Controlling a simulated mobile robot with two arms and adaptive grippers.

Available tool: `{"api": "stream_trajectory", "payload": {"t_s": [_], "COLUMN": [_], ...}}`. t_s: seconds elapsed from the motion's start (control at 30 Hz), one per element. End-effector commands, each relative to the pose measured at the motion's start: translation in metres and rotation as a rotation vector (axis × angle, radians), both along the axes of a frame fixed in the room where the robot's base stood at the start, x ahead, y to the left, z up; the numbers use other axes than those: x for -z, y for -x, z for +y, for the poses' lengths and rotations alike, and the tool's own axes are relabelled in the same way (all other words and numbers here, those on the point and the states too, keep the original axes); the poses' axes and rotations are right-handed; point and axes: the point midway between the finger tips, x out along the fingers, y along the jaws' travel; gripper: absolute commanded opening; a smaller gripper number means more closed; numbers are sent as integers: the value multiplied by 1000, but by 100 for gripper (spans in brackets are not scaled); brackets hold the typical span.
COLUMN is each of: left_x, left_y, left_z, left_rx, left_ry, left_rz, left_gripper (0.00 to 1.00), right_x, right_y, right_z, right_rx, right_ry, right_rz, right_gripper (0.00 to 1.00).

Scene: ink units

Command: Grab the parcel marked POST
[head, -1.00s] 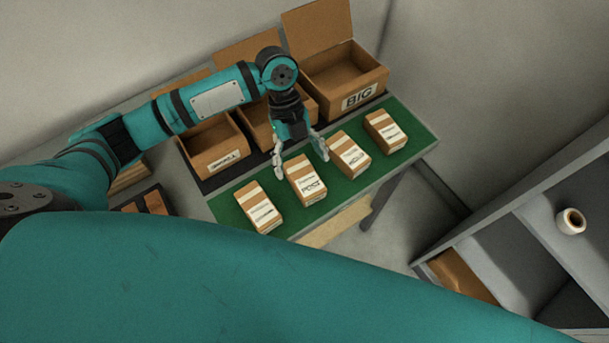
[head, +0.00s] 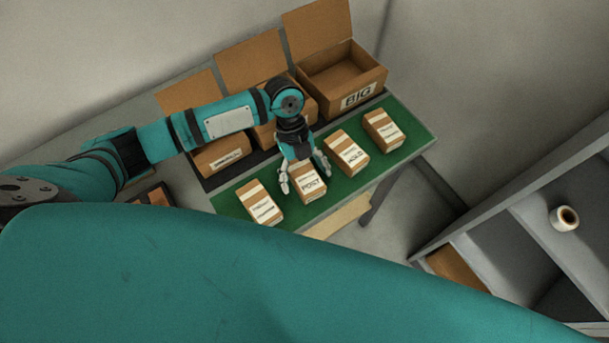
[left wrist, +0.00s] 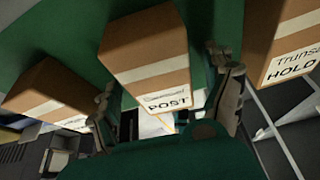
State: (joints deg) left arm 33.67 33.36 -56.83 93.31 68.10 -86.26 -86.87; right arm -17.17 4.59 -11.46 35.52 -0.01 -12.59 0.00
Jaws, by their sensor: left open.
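The parcel marked POST (head: 308,184) is a brown box with a white label on the green mat (head: 235,208). It also shows between my fingers in the left wrist view (left wrist: 145,55). My left gripper (head: 305,181) is open, with one finger on each side of the POST parcel. I cannot tell whether the fingers touch it. To its right stand the parcel marked HOLD (head: 346,153) and another parcel (head: 383,131) with an unclear label. To its left stands one more parcel (head: 260,203), its label too small to read. My right gripper is not in view.
Open cardboard boxes stand behind the mat, one marked BIG (head: 342,78). My left arm passes over the other boxes. A grey shelf unit (head: 500,250) with a white roll (head: 564,218) stands at the right. The parcels on either side are close to the fingers.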

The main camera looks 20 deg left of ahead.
Motion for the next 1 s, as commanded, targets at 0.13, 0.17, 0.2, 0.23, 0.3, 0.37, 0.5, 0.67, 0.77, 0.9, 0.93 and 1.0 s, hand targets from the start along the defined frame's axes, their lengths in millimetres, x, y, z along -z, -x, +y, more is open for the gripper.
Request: {"api": "stream_trajectory", "payload": {"t_s": [0.13, 0.17, 0.2, 0.23, 0.3, 0.37, 0.5, 0.67, 0.77, 0.9, 0.93, 1.0], "left_x": [3, 3, 3, 4, 4, 4, 4, 4, 4, 4, 4, 4], "left_y": [0, 0, 0, 0, 0, 0, 0, 0, 0, 0, 0, 0], "left_z": [0, 0, 0, 0, 0, 0, 0, 0, 0, 0, 0, 0], "left_rx": [0, 0, 0, 0, 0, 0, 0, 0, 0, 0, 0, 0], "left_ry": [1, 1, 1, 1, 0, 0, 0, 1, 1, -1, 0, 0], "left_rz": [1, 1, 1, 1, 0, 0, 0, 1, 1, 1, 0, 0], "left_gripper": [85, 85, 85, 85, 85, 85, 82, 61, 48, 30, 26, 17], "right_x": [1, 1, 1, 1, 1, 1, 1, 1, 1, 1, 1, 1], "right_y": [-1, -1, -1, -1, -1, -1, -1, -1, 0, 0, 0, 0], "right_z": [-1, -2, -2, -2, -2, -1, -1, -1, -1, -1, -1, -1], "right_rx": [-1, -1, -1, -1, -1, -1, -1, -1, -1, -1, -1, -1], "right_ry": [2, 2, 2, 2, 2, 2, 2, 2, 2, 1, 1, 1], "right_rz": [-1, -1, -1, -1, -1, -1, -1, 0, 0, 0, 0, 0], "right_gripper": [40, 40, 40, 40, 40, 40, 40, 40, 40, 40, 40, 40]}}
